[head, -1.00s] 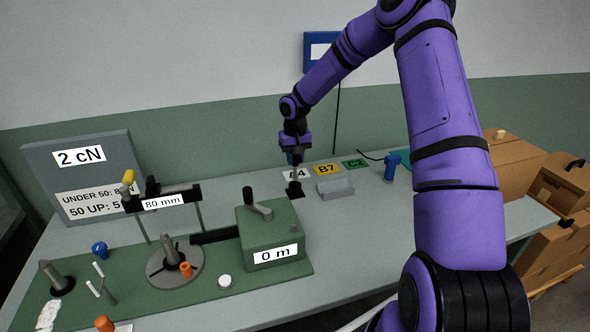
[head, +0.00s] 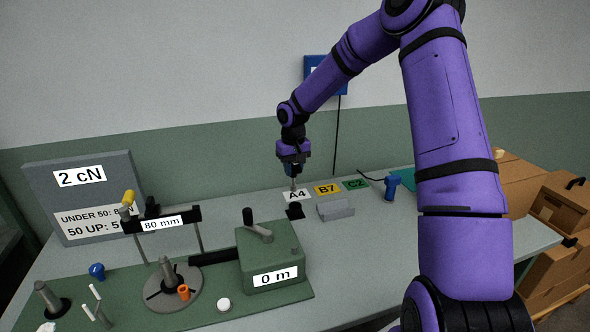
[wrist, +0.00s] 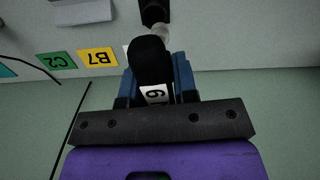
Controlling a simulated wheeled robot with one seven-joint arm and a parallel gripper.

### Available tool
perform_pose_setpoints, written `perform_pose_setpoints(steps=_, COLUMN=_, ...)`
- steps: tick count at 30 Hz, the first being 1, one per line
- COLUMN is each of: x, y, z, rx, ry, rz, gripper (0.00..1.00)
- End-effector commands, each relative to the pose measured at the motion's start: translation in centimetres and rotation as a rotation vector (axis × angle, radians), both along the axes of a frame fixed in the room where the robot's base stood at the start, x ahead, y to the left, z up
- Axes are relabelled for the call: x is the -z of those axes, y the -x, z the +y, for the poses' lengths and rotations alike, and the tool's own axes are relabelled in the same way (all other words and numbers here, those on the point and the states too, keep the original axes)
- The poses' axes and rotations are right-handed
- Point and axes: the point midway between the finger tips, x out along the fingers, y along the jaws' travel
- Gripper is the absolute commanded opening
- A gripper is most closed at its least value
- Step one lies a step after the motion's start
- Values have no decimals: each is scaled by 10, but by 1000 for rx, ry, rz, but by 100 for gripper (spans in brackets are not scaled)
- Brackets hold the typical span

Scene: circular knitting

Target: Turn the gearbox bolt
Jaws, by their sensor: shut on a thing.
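My gripper (head: 292,172) is shut on a black-handled tool with a pale shaft (head: 294,186), held above the table near the A4 label. In the wrist view the tool's black handle (wrist: 150,62) sits between the blue fingers and bears a white tag reading 6 or 9. The shaft points down over a small black holder (head: 295,211), apart from it. The green gearbox (head: 272,256) stands to the lower left with a "0 m" label and a crank (head: 257,228). A small grey knob (head: 294,251) on its top may be the bolt; it is too small to tell.
A grey block (head: 336,209) and a blue object (head: 392,187) lie to the right. The "80 mm" frame (head: 163,223), a round disc (head: 160,288) and posts stand left of the gearbox. A sign board (head: 85,185) is behind. Cardboard boxes (head: 540,200) are at the right.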

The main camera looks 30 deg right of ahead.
Motion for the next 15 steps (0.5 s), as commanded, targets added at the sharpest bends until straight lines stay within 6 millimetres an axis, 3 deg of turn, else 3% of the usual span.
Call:
perform_pose_setpoints(steps=6, x=-38, y=53, z=41, rx=-311, ry=5, rz=-2, gripper=2)
perform_pose_setpoints(steps=15, x=-66, y=148, z=93, rx=-790, ry=5, rz=2, gripper=2)
